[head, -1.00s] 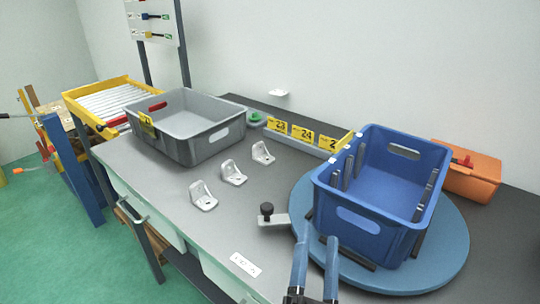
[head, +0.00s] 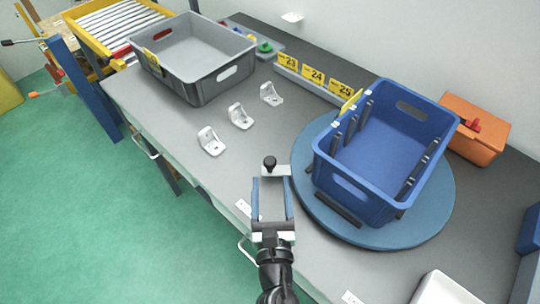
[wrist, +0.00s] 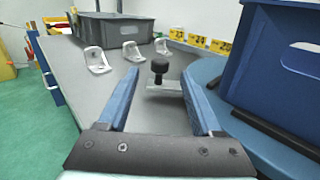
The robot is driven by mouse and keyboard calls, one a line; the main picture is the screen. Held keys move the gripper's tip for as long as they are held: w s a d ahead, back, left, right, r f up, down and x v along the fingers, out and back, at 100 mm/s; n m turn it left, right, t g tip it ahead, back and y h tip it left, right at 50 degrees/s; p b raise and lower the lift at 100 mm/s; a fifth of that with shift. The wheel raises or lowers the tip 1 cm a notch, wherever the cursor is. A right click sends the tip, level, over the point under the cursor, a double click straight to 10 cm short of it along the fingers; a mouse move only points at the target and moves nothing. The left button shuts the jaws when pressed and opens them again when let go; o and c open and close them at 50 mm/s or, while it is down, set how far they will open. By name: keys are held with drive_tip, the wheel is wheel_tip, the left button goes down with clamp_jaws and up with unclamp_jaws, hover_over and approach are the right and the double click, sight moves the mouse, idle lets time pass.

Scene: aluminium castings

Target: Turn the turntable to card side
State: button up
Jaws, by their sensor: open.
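The blue round turntable (head: 440,210) lies on the grey bench at the right and carries a blue crate (head: 372,197) with dark upright strips inside. A yellow card (head: 350,102) stands on the crate's far-left side in the head view. At the turntable's left edge is a light metal tab with a black knob (head: 269,163); the knob also shows in the wrist view (wrist: 160,67). My gripper (head: 272,182) is open and empty. In the head view its fingertips lie just short of the tab. In the wrist view the knob appears between the fingers; I see no contact.
Several white brackets (head: 240,117) stand left of the turntable. A grey crate (head: 208,90) is behind them, an orange box (head: 474,128) at the right. Yellow number cards (head: 313,76) line the back. A white tray (head: 447,288) sits at front right.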

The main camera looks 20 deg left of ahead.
sight(270, 166)
drive_tip(key=x, duration=0.7)
drive_tip(key=shift+w+a, duration=0.1)
clamp_jaws()
idle(1.3)
